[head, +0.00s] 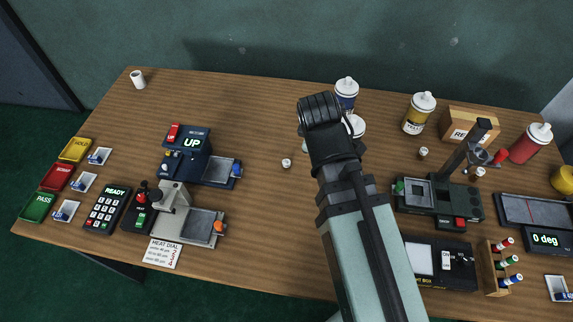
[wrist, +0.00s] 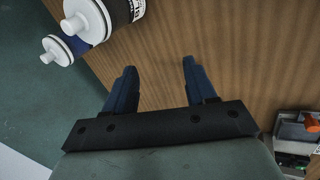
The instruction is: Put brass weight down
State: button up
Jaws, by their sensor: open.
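My gripper (wrist: 159,66) is open in the wrist view, its two dark blue fingers spread over bare wooden table. Nothing is between the fingers. In the head view my arm reaches up the middle of the picture and hides the fingers. I cannot make out a brass weight for certain in either view; it may be hidden behind my arm or too small to tell.
White-capped bottles stand by my wrist at the back, one with a blue band (head: 346,94). A yellow-banded bottle (head: 418,114) and cardboard box (head: 470,124) are right of them. A blue "UP" device (head: 186,138) stands left.

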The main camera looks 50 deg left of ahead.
jog(key=s+a+m+g+y, duration=0.1)
jog(key=s+a+m+g, duration=0.15)
jog(key=s+m, duration=0.2)
jog(key=m, duration=0.3)
send_over(286, 162)
jog(key=s+d, duration=0.1)
jog(key=d, duration=0.2)
jog(key=shift+g, duration=0.45)
jog(key=shift+a+f, duration=0.2)
jog(key=shift+f, duration=3.95)
jog(key=shift+w+x, duration=0.15)
jog(key=shift+x, duration=0.9)
jog(key=shift+w+x, duration=0.2)
jog(key=shift+x, duration=0.85)
jog(key=shift+a+f+y, duration=0.3)
jog(key=shift+f, duration=0.25)
jog(key=shift+c, duration=0.2)
grip_shut()
